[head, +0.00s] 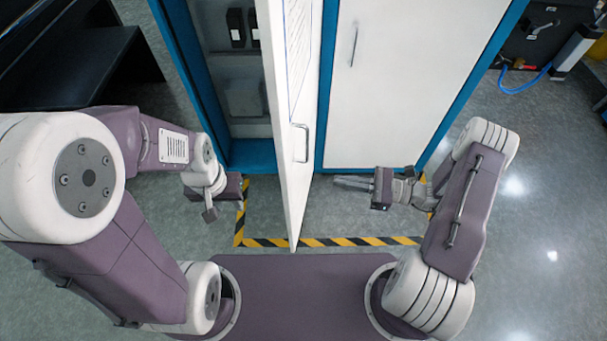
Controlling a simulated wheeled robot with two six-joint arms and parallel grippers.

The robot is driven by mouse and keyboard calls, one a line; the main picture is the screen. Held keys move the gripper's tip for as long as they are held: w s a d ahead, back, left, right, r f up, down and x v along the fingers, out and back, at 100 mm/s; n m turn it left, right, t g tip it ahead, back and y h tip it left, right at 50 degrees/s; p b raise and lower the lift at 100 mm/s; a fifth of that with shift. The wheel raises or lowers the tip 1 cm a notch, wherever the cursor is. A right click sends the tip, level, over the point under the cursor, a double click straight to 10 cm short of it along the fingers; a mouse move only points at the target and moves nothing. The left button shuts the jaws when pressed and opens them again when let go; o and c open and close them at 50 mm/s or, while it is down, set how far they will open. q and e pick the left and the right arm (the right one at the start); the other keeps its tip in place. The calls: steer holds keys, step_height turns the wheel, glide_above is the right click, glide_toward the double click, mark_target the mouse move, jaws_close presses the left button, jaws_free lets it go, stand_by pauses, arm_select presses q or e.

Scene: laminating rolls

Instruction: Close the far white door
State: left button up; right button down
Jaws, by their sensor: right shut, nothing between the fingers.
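A white door (297,190) of the blue-framed cabinet stands open, swung out toward me, with its edge up toward the camera. Its handle (300,143) is on the right-hand face. My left gripper (212,205) is left of this door, in front of the open compartment, apart from the door; its fingers are too unclear to read. My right gripper (350,183) is right of the door, shut and empty, its fingertips pointing left toward the door with a gap between.
The cabinet's other white door (410,80) is closed. The open compartment (235,70) shows dark items inside. Yellow-black floor tape (340,241) runs in front. A dark bench (90,65) stands at left, and a tool with a blue hose (525,88) at right.

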mark_target(292, 173)
steer(key=x, duration=1.1)
steer(key=shift+w+a, duration=0.1)
steer(key=shift+a, duration=0.05)
